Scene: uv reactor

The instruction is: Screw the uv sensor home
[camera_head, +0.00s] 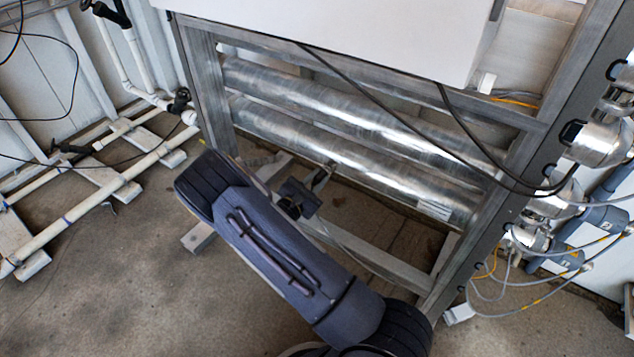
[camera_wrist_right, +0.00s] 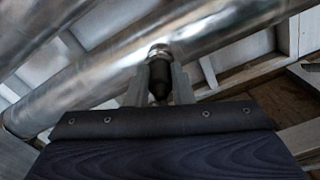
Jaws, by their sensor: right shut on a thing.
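The uv sensor (camera_wrist_right: 159,76) is a small black cylinder with a tapered end. It sits between the two grey fingers of my right gripper (camera_wrist_right: 160,88). Beyond it, a shiny metal fitting (camera_wrist_right: 158,51) meets the lower steel tube of the reactor (camera_wrist_right: 95,80). The sensor lines up with this fitting; I cannot tell how deep it is seated. In the head view my right gripper (camera_head: 322,177) reaches to the lower edge of the lower tube (camera_head: 375,167), and the sensor is too small to make out there. My left gripper is not in view.
A metal frame (camera_head: 215,95) surrounds the two tubes, with a white cabinet (camera_head: 350,30) above. Black cables (camera_head: 415,130) hang across the tubes. The left foreground floor (camera_head: 130,290) is clear.

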